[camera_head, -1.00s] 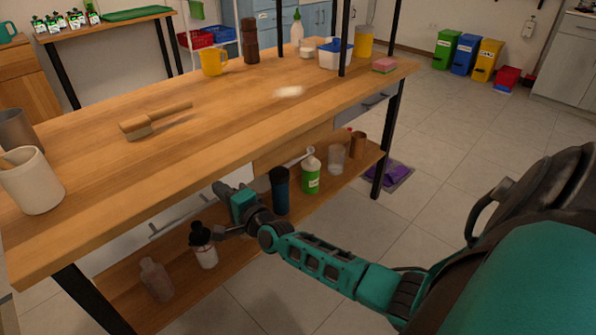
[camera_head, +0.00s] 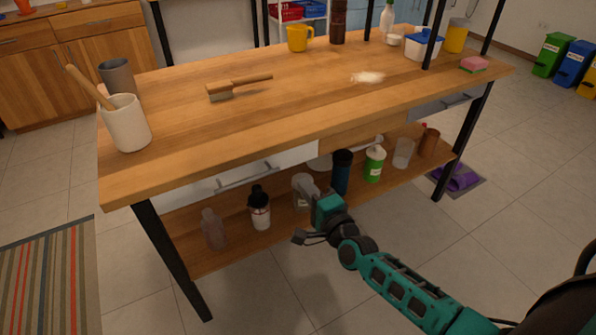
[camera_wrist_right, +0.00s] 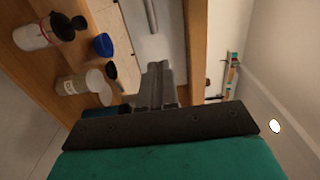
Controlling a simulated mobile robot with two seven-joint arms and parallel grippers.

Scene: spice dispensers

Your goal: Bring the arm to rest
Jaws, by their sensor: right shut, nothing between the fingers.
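My right gripper (camera_head: 310,190) is in front of the wooden table's (camera_head: 190,183) lower shelf, its arm reaching in from the lower right. Its fingers are shut and empty; they also show together in the right wrist view (camera_wrist_right: 157,82). In the head view the gripper partly covers a pale jar on the shelf, between a black-capped bottle (camera_head: 260,212) and a dark blue bottle (camera_head: 341,175). I cannot tell whether it touches the jar. A drawer handle (camera_head: 248,176) is above and left of it. My left gripper is not in view.
The lower shelf (camera_head: 225,252) holds several bottles and cups, including a green-labelled container (camera_head: 374,163). The tabletop holds a brush (camera_head: 238,88), a white crock (camera_head: 127,124) and a yellow mug (camera_head: 299,38). A table leg (camera_head: 173,262) stands at left. The floor in front is clear.

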